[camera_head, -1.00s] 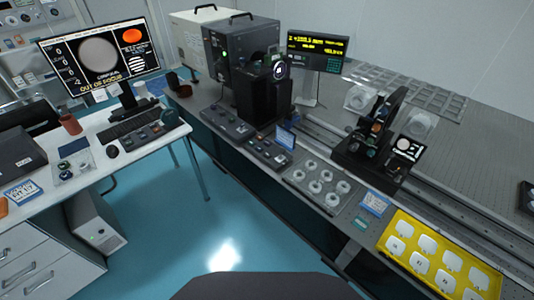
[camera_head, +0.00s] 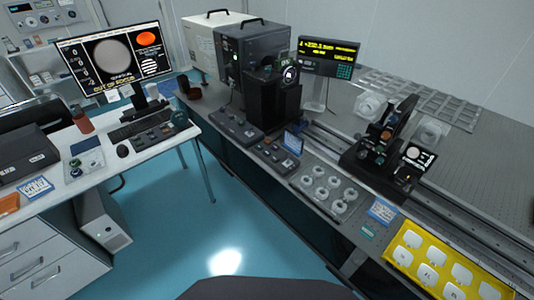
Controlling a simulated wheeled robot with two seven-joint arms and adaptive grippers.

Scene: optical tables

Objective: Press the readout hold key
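The readout (camera_head: 329,57) is a black display with yellow digits on a stand at the back of the optical table. A small green keypad (camera_head: 344,72) is at its lower right; single keys and their labels are too small to read, so I cannot tell which is the hold key. Two dark control boxes with small knobs or buttons, one left (camera_head: 237,129) and one right (camera_head: 276,157), lie along the table's front edge. Neither of my grippers is in view.
The optical table (camera_head: 483,165) carries a dark lens mount (camera_head: 272,95), a rail with a second mount (camera_head: 383,150), a tray of rings (camera_head: 324,188) and a yellow tray (camera_head: 388,251). A desk with a monitor (camera_head: 113,58) stands left. Blue floor (camera_head: 190,235) between is clear.

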